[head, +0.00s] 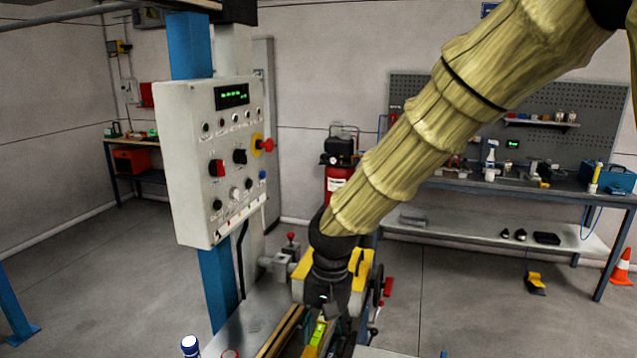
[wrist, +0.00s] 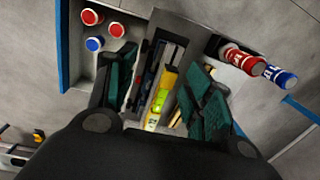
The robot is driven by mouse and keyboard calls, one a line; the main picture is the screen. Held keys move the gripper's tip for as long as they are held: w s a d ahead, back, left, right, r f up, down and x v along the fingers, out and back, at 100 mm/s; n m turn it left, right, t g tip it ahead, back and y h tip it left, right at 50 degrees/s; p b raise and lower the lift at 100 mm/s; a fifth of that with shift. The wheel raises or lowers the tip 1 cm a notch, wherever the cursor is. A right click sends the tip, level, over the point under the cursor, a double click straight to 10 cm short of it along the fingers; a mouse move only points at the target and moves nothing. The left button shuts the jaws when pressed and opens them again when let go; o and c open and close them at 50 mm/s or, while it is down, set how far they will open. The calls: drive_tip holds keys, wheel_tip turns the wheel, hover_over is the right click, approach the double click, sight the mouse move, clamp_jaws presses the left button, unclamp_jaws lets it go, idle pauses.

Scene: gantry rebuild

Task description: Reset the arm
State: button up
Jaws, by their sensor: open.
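My arm reaches down from the upper right in the head view. My gripper (head: 322,312) hangs over a bench with a yellow-trimmed machine (head: 362,270). In the wrist view my gripper (wrist: 160,95) is open, its two green-padded fingers spread apart. Nothing is held between them. Below and between the fingers, a yellow tool with a bright green part (wrist: 157,103) lies in a narrow dark slot. It does not appear to touch the fingers. The fingertips are hard to make out in the head view.
A control panel (head: 215,160) on a blue post stands left of my arm. Red-capped (wrist: 117,30) and blue-capped (wrist: 94,44) bottles stand at upper left in the wrist view; red (wrist: 245,60) and blue (wrist: 280,76) cylinders stand at right. A workbench (head: 520,186) is farther back.

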drive_tip(key=s+d+f+y, duration=0.1)
drive_tip(key=s+d+f, duration=0.15)
drive_tip(key=f, duration=0.65)
drive_tip(key=s+d+f, duration=0.2)
drive_tip(key=s+f, duration=0.2)
drive_tip(key=f, duration=0.5)
drive_tip(key=s+d+f+y, duration=0.1)
drive_tip(key=s+d+f, duration=0.2)
drive_tip(key=f, duration=0.6)
drive_tip(key=s+d+f+n+h, duration=0.1)
drive_tip(key=s+d+f, duration=0.6)
drive_tip(key=s, duration=0.3)
drive_tip(key=s+d+f+n+h, duration=0.2)
drive_tip(key=s+d+f, duration=0.5)
drive_tip(key=s, duration=0.3)
wheel_tip(320, 180, down, 10)
drive_tip(key=b, duration=1)
drive_tip(key=shift+f, duration=0.2)
